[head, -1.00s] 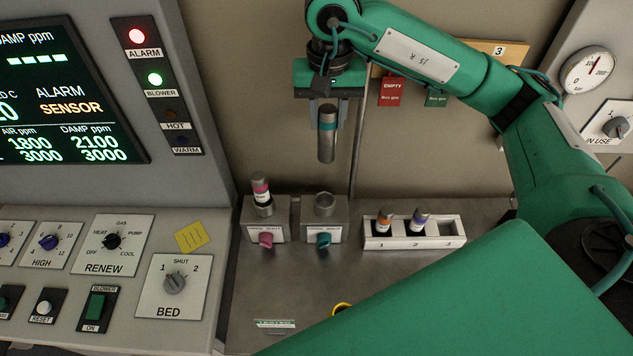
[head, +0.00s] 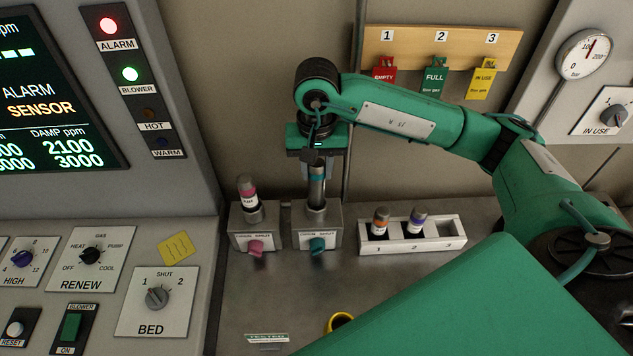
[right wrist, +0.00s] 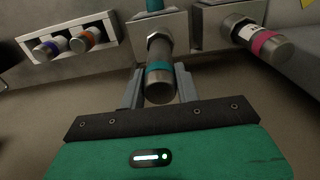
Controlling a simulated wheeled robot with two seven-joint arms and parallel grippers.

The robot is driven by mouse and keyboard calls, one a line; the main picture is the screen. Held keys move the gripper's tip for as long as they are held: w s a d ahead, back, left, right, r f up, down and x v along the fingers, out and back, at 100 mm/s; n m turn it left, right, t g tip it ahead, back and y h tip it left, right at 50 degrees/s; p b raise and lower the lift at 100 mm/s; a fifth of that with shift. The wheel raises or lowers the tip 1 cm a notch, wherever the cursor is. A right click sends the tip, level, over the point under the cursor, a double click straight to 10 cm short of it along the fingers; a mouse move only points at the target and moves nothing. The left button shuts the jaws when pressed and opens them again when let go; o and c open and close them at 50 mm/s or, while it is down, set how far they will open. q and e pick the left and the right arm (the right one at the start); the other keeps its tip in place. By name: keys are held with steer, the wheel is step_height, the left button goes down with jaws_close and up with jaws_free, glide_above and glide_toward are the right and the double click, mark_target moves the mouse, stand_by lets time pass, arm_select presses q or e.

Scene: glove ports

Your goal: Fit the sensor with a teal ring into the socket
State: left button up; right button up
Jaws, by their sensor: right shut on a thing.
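The sensor with a teal ring (head: 317,186) is a grey metal cylinder, upright, with its lower end at the top of the socket block with the teal knob (head: 316,232). I cannot tell how deep it sits in the socket. My right gripper (head: 318,170) is shut on its upper part from above. In the right wrist view, the sensor (right wrist: 159,80) is between the two fingers, its teal ring near the gripper, its far end at the socket block (right wrist: 183,30). My left gripper is not in view.
A block with a pink knob (head: 256,232) holds a pink-ringed sensor (head: 248,195) just left. A white rack (head: 444,240) at right holds orange-ringed and purple-ringed sensors, with slot 3 empty. A yellow ring-shaped thing (head: 340,321) lies near the front. The control console (head: 180,225) stands left.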

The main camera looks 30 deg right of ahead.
mark_target(316, 179)
steer(key=shift+f+b, duration=0.5)
steer(key=shift+f, duration=1.45)
steer(key=shift+f+b, duration=0.15)
steer(key=shift+b, duration=0.15)
steer(key=o, duration=1.1)
steer(key=shift+r+p, duration=0.3)
step_height(316, 179, up, 10)
steer(key=b, duration=0.3)
steer(key=shift+b, duration=0.3)
steer(key=shift+r, duration=0.9)
